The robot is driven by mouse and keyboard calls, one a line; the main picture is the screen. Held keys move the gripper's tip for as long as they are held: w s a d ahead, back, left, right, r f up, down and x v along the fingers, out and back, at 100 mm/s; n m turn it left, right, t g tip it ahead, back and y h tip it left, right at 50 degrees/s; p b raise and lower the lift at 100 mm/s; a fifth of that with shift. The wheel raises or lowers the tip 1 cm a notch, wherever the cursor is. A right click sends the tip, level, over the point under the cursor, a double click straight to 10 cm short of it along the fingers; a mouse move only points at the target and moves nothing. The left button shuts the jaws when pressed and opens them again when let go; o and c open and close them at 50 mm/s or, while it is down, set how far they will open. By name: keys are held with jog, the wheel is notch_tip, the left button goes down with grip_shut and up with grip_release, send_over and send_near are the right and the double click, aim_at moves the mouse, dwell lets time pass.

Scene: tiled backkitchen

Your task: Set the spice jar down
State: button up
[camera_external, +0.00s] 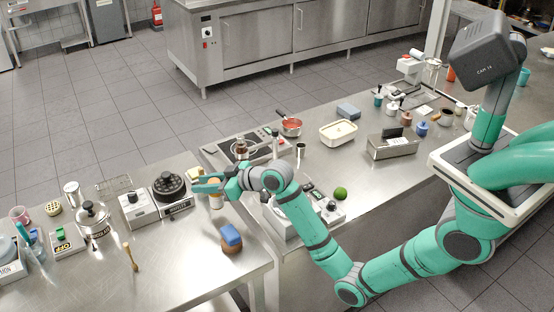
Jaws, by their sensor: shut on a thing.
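The fingers hide part of the jar. It looks about upright. I cannot tell whether its bottom touches the table.
A scale with a dark round object (170,187) stands left of the jar. A wooden pestle-like stick (130,257) and a steel pot (93,219) are further left. Bare steel lies between them.

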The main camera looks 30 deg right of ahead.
jog(key=shift+w+a+f, duration=0.1)
jog(key=shift+w+f, duration=0.05)
jog(key=shift+f, duration=0.8)
jog(key=shift+w+f, duration=0.1)
jog(key=shift+f, duration=0.85)
jog(key=shift+f, duration=0.15)
jog(key=o, duration=1.1)
jog(key=shift+s+r, duration=0.1)
jog(key=shift+r, duration=0.1)
jog(key=v, duration=1.1)
jog(key=shift+s+d+r, duration=0.2)
jog(key=shift+s+d, duration=0.05)
jog(key=shift+s, duration=0.05)
